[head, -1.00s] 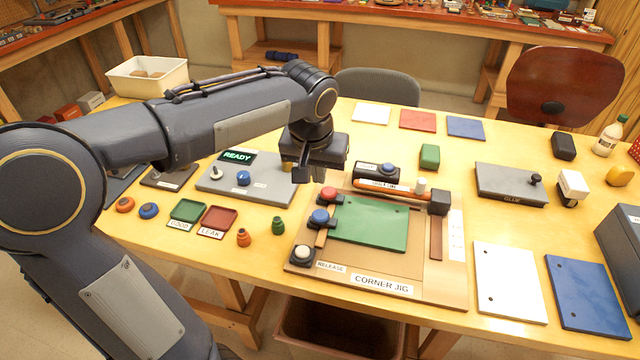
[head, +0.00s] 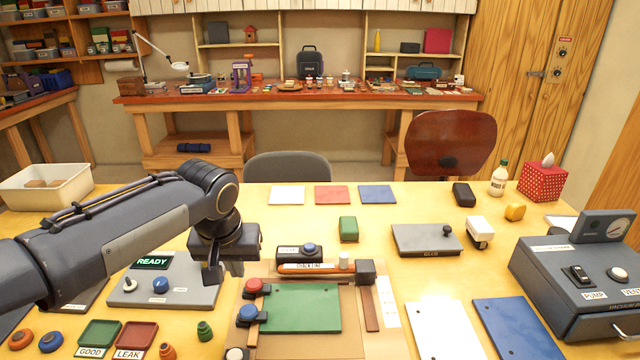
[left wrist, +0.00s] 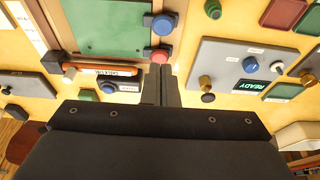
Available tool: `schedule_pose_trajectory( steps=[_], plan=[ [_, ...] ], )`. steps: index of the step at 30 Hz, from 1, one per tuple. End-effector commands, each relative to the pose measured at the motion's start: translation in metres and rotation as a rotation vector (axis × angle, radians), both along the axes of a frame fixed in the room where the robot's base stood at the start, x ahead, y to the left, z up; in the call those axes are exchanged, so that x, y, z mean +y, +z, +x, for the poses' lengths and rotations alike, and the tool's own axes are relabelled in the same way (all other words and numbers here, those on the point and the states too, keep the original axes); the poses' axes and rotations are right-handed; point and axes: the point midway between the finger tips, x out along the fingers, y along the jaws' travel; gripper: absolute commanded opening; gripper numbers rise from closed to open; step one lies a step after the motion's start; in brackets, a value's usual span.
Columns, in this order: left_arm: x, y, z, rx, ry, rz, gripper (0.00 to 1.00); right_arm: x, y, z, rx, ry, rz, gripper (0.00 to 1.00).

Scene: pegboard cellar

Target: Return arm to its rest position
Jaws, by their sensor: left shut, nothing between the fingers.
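My left arm comes in from the left in the head view. Its gripper (head: 222,272) hangs over the table (head: 375,222), between the grey panel with the lit READY display (head: 152,262) and the corner jig (head: 388,300). In the left wrist view the gripper's two fingers (left wrist: 158,84) are pressed together with nothing between them. They point towards the jig's red button (left wrist: 161,56) and blue button (left wrist: 163,24). A green plate (head: 300,308) lies in the jig. My right gripper shows in neither view.
A pump box (head: 585,285) stands at the right. GOOD (head: 100,334) and LEAK (head: 137,336) trays sit at the near left. A grey chair (head: 288,167) and a red chair (head: 450,145) stand behind the table.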

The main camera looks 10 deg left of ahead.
Motion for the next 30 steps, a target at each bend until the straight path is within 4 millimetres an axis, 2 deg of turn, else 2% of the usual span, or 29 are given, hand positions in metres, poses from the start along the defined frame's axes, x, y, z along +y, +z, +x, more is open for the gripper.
schedule_pose_trajectory(
  steps=[2, 5, 8, 12, 15, 18, 21, 30],
  plan=[
    [0.001, 0.0, -0.01, -0.003, -0.006, -0.015, 0.0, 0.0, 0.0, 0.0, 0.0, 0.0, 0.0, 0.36],
    [0.002, -0.004, -0.04, -0.017, -0.03, -0.064, 0.0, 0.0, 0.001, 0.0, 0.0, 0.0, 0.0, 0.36],
    [-0.003, -0.013, -0.086, -0.05, -0.065, -0.141, 0.0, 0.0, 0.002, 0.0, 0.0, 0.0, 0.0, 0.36],
    [-0.021, -0.035, -0.145, -0.116, -0.108, -0.248, 0.0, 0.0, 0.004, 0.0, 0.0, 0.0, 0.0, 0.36],
    [-0.035, -0.051, -0.174, -0.167, -0.126, -0.302, 0.0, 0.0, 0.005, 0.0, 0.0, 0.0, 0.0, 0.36],
    [-0.046, -0.063, -0.192, -0.203, -0.136, -0.338, 0.0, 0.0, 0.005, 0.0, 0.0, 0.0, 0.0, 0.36],
    [-0.051, -0.07, -0.199, -0.222, -0.141, -0.354, 0.0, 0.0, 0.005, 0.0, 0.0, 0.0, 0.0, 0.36],
    [-0.053, -0.071, -0.201, -0.224, -0.142, -0.358, 0.0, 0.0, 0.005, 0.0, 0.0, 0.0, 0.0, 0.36]
  ],
)
